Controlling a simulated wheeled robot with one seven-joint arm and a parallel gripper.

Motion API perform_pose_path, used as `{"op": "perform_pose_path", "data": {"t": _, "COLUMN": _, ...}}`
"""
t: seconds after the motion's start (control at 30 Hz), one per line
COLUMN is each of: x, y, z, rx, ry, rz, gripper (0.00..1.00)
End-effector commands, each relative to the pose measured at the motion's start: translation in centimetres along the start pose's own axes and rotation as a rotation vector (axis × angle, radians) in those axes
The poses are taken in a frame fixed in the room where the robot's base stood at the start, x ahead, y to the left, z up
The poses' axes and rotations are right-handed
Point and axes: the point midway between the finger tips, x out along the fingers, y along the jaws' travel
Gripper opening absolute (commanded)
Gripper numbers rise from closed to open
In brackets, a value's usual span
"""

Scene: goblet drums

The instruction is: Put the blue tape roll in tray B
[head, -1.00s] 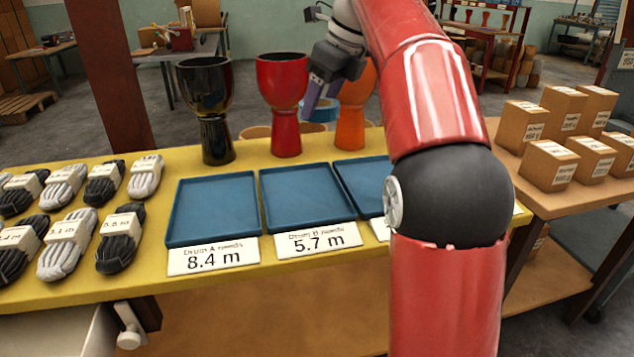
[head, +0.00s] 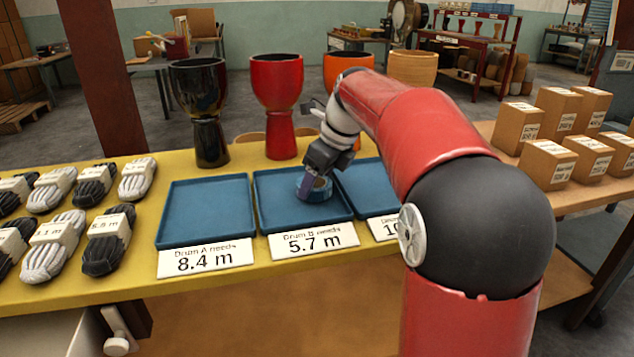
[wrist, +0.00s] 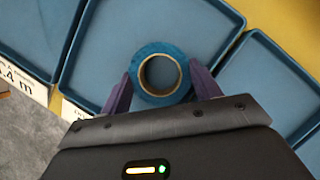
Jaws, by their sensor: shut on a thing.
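The blue tape roll (wrist: 143,62) is between the two purple fingers of my gripper (wrist: 160,92), which is shut on it. In the head view the roll (head: 316,190) is over the right part of tray B (head: 275,219), the middle blue tray with the "Drum B needs 5.7 m" card (head: 314,241). My gripper (head: 318,174) comes down onto it from above. The wrist view shows the roll flat inside the tray's outline (wrist: 104,60). I cannot tell whether the roll touches the tray floor.
An empty blue tray (head: 205,215) with an 8.4 m card lies to the left. A third tray (head: 366,190) lies to the right, partly behind my arm. Black (head: 208,140), red (head: 278,125) and orange (head: 345,68) goblet drums stand behind. Rope bundles (head: 107,240) lie at left.

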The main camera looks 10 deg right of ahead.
Motion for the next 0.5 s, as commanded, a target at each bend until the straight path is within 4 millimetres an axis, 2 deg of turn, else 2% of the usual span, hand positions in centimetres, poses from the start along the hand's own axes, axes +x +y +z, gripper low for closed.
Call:
{"op": "perform_pose_path", "data": {"t": 0.37, "x": 0.54, "y": 0.03, "z": -0.21, "rx": 0.0, "ry": 0.0, "rz": 0.0, "gripper": 0.39}}
{"op": "perform_pose_path", "data": {"t": 0.4, "x": 0.5, "y": 0.02, "z": -0.19, "rx": 0.0, "ry": 0.0, "rz": 0.0, "gripper": 0.66}}
{"op": "perform_pose_path", "data": {"t": 0.5, "x": 0.48, "y": 0.02, "z": -0.19, "rx": 0.0, "ry": 0.0, "rz": 0.0, "gripper": 0.79}}
